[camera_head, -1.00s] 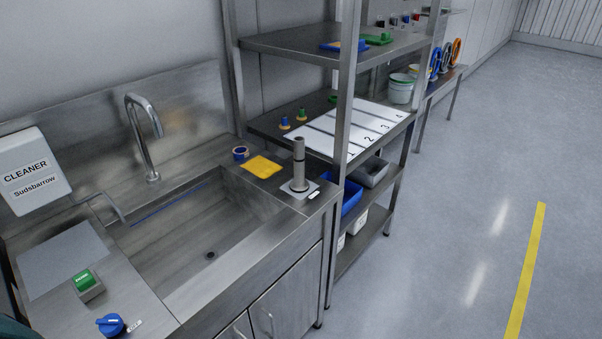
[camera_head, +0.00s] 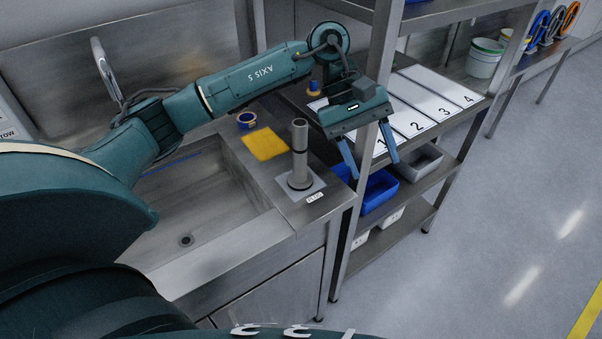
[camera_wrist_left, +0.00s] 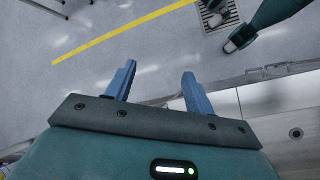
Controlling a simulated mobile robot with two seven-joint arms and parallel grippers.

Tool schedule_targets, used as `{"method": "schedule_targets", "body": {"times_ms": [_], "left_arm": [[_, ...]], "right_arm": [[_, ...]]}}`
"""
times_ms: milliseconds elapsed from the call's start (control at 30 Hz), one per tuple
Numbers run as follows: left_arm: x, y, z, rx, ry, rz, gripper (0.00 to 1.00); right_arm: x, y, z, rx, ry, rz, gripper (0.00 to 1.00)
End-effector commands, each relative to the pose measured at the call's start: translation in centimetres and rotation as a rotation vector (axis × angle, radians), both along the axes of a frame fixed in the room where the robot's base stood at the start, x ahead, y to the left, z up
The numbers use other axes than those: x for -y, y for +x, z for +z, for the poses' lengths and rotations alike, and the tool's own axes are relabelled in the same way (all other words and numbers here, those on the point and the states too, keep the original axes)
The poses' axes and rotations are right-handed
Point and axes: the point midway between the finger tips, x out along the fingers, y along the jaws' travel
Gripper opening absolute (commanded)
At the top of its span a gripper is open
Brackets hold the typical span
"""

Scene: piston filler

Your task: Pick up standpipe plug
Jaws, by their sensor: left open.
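The standpipe plug (camera_head: 300,153) is a grey upright tube with a wider base. It stands on a light square plate (camera_head: 301,188) at the right end of the sink counter, beside a small label (camera_head: 314,197). My left gripper (camera_head: 375,171) is open and empty, to the right of the plug and apart from it, in front of the shelf. In the left wrist view its two blue fingers (camera_wrist_left: 157,84) are spread, with floor beyond them and no plug between them. My right gripper is not in view.
A yellow cloth (camera_head: 264,144) and a blue tape roll (camera_head: 247,120) lie left of the plug. The sink basin (camera_head: 208,220) is partly hidden by my left arm. A shelf post (camera_head: 371,110) stands right behind the gripper. Blue bin (camera_head: 381,190) and grey bin (camera_head: 419,161) sit below.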

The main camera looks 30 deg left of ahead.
Motion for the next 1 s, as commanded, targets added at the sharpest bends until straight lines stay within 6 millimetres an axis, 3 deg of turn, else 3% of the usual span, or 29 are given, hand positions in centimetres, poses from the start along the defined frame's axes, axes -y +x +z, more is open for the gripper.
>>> {"method": "schedule_targets", "body": {"times_ms": [33, 100, 200, 300, 433, 733, 1000], "left_arm": [[-3.3, 1.2, 1.1, 0.083, 0.126, -0.047, 0.54], [-7.4, 2.2, 2.6, 0.155, 0.284, -0.11, 0.54], [-12.0, 2.7, 4.9, 0.199, 0.452, -0.167, 0.54], [-14.7, 2.7, 6.5, 0.212, 0.549, -0.197, 0.54], [-16.1, 2.6, 6.4, 0.21, 0.597, -0.214, 0.54], [-16.0, 2.6, 1.0, 0.209, 0.595, -0.216, 0.54], [-15.9, 2.6, -1.1, 0.21, 0.594, -0.215, 0.54]], "right_arm": [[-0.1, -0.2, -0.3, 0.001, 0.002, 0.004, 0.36], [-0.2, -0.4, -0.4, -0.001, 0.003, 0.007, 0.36], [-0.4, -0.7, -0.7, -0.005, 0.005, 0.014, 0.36], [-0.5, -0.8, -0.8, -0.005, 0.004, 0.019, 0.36], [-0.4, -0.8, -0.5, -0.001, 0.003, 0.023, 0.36], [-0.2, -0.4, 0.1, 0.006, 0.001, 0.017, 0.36], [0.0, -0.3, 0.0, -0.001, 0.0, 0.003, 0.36]]}}
